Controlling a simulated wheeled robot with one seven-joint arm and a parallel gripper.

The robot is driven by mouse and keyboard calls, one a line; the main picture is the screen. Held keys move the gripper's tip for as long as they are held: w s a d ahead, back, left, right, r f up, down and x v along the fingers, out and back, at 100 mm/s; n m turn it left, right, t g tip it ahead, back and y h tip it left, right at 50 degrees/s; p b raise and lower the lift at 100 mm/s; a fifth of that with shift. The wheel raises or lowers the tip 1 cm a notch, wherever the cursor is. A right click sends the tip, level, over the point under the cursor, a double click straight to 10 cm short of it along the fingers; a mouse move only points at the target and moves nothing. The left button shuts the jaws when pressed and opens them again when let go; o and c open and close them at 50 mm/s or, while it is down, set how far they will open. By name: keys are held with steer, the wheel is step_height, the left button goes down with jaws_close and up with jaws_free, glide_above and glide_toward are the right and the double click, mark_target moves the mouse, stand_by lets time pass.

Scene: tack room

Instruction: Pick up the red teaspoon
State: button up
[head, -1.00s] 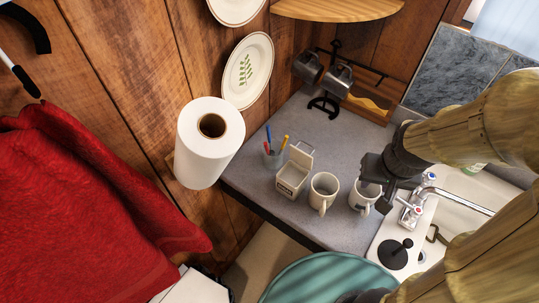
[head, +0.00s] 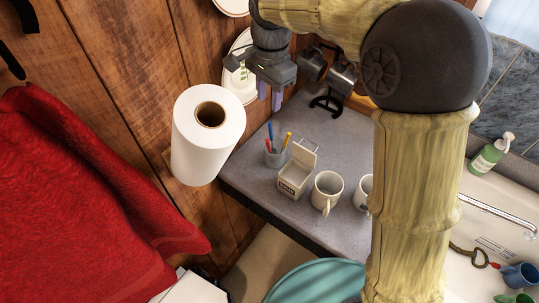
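A small grey cup (head: 275,158) stands at the left edge of the grey counter in the head view. Thin blue, red and yellow-orange handles stick up out of it. The red one (head: 268,145) is at the left and looks like the red teaspoon; its lower end is hidden in the cup. My gripper (head: 270,97) is up and behind the cup in the picture, near the wall plate. Its two pale purple fingers point down and stand apart, with nothing seen between them.
A paper towel roll (head: 208,150) juts out left of the cup. A cream box with a raised lid (head: 293,180) and a white mug (head: 327,190) stand right of it. A mug rack (head: 327,103) is behind. My arm hides part of the sink.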

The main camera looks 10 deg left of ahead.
mark_target(267, 142)
steer(key=shift+d, duration=0.1)
steer(key=f+p, duration=0.1)
steer(key=f, duration=0.5)
steer(key=f+p, duration=0.1)
steer(key=f, duration=0.5)
steer(key=shift+w+a+f+p, duration=0.1)
steer(key=shift+w+a+p, duration=0.1)
steer(key=shift+p, duration=0.2)
steer(key=f+p, duration=0.2)
steer(key=f, duration=0.3)
steer(key=shift+a+p, duration=0.4)
steer(key=shift+w+d+f, duration=0.1)
steer(key=shift+d, duration=0.25)
steer(key=shift+a, duration=0.15)
jaws_close()
